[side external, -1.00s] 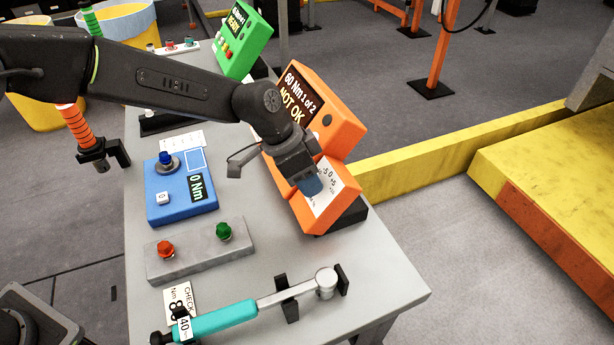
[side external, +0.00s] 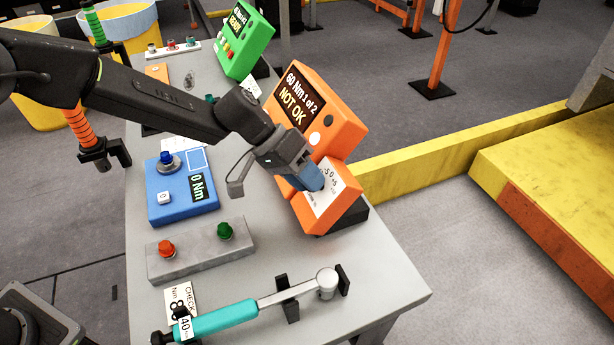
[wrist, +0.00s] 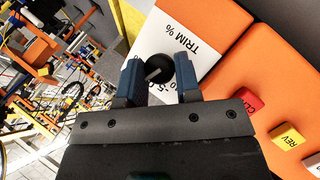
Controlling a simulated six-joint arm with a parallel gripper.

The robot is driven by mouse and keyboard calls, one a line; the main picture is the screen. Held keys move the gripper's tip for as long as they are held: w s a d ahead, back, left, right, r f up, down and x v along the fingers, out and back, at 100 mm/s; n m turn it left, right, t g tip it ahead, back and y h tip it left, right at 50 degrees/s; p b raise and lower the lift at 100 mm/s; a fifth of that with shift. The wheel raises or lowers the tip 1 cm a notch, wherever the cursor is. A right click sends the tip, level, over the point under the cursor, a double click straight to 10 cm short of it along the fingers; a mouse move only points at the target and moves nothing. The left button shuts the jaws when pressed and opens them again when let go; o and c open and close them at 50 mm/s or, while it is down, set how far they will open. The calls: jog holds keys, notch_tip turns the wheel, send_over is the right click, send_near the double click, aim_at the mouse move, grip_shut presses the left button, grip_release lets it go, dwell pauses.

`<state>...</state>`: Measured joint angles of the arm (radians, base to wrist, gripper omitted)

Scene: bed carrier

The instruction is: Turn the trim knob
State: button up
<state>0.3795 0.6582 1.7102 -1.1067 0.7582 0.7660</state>
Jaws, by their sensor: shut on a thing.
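The trim knob (wrist: 158,70) is a round black knob with a pale pointer bar. It sits on a white "TRIM %" scale plate (wrist: 187,40) on the sloped lower face of the orange controller (side external: 345,130). My gripper (side external: 314,180) is at this plate, and its two blue fingers stand on either side of the knob in the wrist view. It is shut on the knob. In the side view the fingers hide the knob, and part of the scale with "-5 0 +5" shows beside them. The controller's screen (side external: 300,98) reads "60 Nm 1 of 2 NOT OK".
Red "CLR" (wrist: 250,100) and yellow "REV" (wrist: 286,135) buttons are close to the fingers. A blue 0 Nm box (side external: 165,205), a grey two-button box (side external: 200,258) and a teal torque wrench (side external: 222,319) are on the bench. A green controller (side external: 250,45) stands behind.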

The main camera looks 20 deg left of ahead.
jog(key=shift+f+n+t+h, duration=0.1)
jog(key=shift+n+t+h, duration=0.2)
jog(key=shift+n+h, duration=1.05)
jog(key=shift+n+y, duration=0.35)
jog(key=shift+n, duration=0.1)
jog(key=o, duration=0.9)
jog(key=shift+a, duration=0.1)
jog(key=v, duration=1.3)
jog(key=shift+a+r, duration=0.2)
jog(key=shift+a, duration=0.1)
